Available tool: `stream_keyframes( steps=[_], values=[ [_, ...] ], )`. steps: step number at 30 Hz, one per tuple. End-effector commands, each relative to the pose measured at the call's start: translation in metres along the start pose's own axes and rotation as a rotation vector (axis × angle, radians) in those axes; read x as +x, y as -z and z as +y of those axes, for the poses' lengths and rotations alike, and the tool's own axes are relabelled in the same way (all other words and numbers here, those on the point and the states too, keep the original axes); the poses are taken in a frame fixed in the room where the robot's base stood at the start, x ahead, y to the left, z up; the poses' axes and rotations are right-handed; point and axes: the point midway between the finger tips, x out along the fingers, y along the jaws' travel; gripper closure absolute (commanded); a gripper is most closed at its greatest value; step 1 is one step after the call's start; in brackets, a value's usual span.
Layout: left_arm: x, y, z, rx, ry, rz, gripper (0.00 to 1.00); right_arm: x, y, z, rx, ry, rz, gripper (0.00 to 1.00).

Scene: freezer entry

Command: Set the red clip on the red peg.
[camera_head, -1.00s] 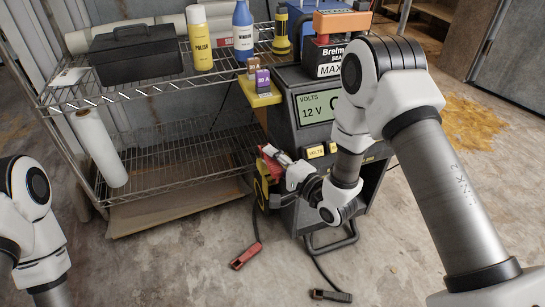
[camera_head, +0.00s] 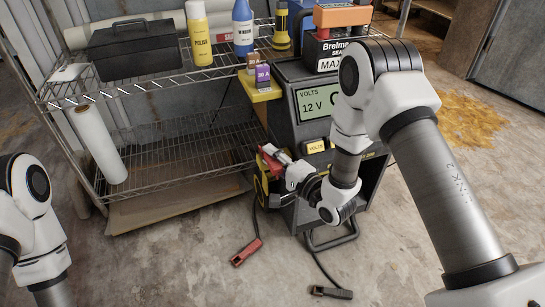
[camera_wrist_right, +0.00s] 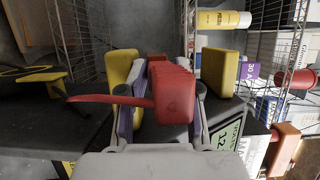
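My right gripper (camera_head: 277,160) is at the left side of the battery charger (camera_head: 318,103), below the small yellow shelf. In the right wrist view its fingers (camera_wrist_right: 165,105) flank a red clip (camera_wrist_right: 174,93) that fills the gap between them; a thin red handle sticks out to the left. The clip's far end is hidden. A small red piece (camera_wrist_right: 157,57) shows just behind it; I cannot tell whether it is the red peg. Another red clip (camera_head: 245,252) lies on the floor on a black cable. My left arm shows at the left edge; its gripper is out of view.
A wire shelf (camera_head: 180,165) with a toolbox (camera_head: 135,50) and bottles stands left of the charger. The yellow shelf (camera_head: 262,93) holds small boxes. The floor in front is otherwise clear.

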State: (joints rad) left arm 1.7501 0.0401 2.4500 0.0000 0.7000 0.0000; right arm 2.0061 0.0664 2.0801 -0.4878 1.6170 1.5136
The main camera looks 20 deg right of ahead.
Motion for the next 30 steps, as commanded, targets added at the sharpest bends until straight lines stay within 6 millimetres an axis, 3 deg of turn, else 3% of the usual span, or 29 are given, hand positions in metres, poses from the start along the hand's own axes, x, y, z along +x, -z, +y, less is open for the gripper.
stream_keyframes(
  steps=[23,26,30],
  values=[
    [0.0,0.0,0.0,0.0,0.0,0.0,1.0,-0.003,0.0,0.004,0.003,-0.011,0.001,0.45],
    [0.0,0.0,0.0,0.0,0.0,0.0,1.0,-0.011,0.0,0.004,0.003,-0.013,0.001,0.45],
    [0.0,0.0,0.0,0.0,0.0,0.0,1.0,-0.041,0.001,0.004,0.007,-0.012,0.005,0.45]
  ],
)
